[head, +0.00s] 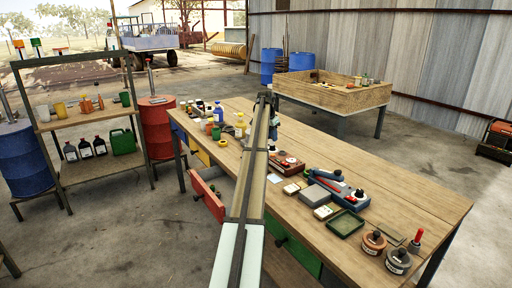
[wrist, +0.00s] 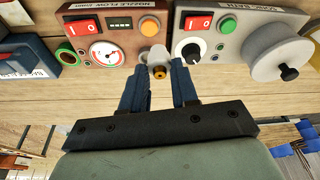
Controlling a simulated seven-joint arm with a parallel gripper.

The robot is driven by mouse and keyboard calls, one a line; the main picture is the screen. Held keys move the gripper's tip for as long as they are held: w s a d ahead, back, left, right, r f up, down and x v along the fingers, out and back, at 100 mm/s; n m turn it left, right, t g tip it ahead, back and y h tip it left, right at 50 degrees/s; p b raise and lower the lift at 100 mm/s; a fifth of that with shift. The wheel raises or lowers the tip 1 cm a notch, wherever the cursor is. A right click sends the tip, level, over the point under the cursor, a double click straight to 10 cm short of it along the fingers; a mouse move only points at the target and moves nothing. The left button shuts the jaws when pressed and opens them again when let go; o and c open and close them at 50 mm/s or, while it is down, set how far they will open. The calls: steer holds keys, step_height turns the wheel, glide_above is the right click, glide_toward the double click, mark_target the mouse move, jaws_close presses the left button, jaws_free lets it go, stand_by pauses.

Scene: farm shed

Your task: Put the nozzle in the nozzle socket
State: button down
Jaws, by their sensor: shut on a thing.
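In the wrist view my gripper (wrist: 159,68) has its two blue fingers shut on the nozzle (wrist: 158,71), a small pale grey piece with a brass tip. The nozzle is in front of the lower right edge of a brown box labelled as a nozzle flow unit (wrist: 125,32). This box has a red switch, a round gauge, an orange button and a green-ringed round opening (wrist: 66,54) at its left end. I cannot tell whether that opening is the nozzle socket. In the head view the brown box (head: 287,163) is on the workbench, and my arm largely hides my gripper and the nozzle.
A grey box labelled sonic bath (wrist: 222,47), with a knob and round lid, is close on the right. A dark blue device (wrist: 25,62) is at the left. The workbench (head: 375,175) holds bottles, a green tray (head: 346,223) and round tins. An open red drawer (head: 208,196) juts out.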

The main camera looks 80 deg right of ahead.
steer(key=s+d+r, duration=0.3)
steer(key=s, duration=0.2)
steer(key=shift+s+f, duration=0.1)
steer(key=shift+f, duration=0.1)
steer(key=shift+f, duration=3.9)
steer(key=shift+f, duration=0.3)
steer(key=shift+c, duration=1.1)
jaws_free()
steer(key=shift+r, duration=0.1)
step_height(320, 180, up, 8)
